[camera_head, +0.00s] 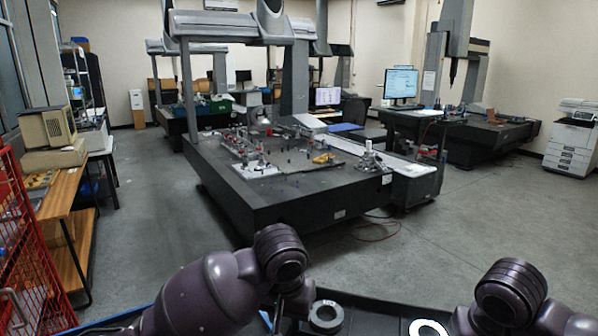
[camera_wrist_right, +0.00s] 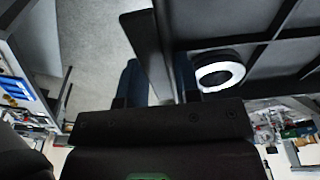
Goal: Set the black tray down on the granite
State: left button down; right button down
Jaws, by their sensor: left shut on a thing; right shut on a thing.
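The black tray (camera_head: 376,317) is at the bottom edge of the head view, mostly cut off, held in front of me and apart from the granite. A dark ring (camera_head: 327,317) and a white ring (camera_head: 428,328) lie in it. My left gripper (camera_head: 279,316) is shut on the tray at its left part, its fingertips partly hidden. My right gripper (camera_wrist_right: 155,82) is shut on the tray's wall in the right wrist view, where dividers and a white-faced ring (camera_wrist_right: 220,74) show. The dark granite (camera_head: 290,205) of the gantry machine stands ahead across the floor.
Fixtures and small parts (camera_head: 258,165) cover much of the granite; its near left edge looks barer. A red wire cage (camera_head: 35,250) and wooden bench (camera_head: 60,205) stand left. Cables (camera_head: 380,232) lie on the floor right of the granite. A printer (camera_head: 572,135) stands far right.

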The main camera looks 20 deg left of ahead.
aim_at(331, 178)
jog(key=z, duration=2.6)
jog(key=i+u, duration=0.7)
jog(key=u, duration=0.15)
jog(key=i+j+u, duration=0.1)
jog(key=u, duration=0.3)
jog(key=i+u, duration=0.45)
jog(key=u, duration=0.3)
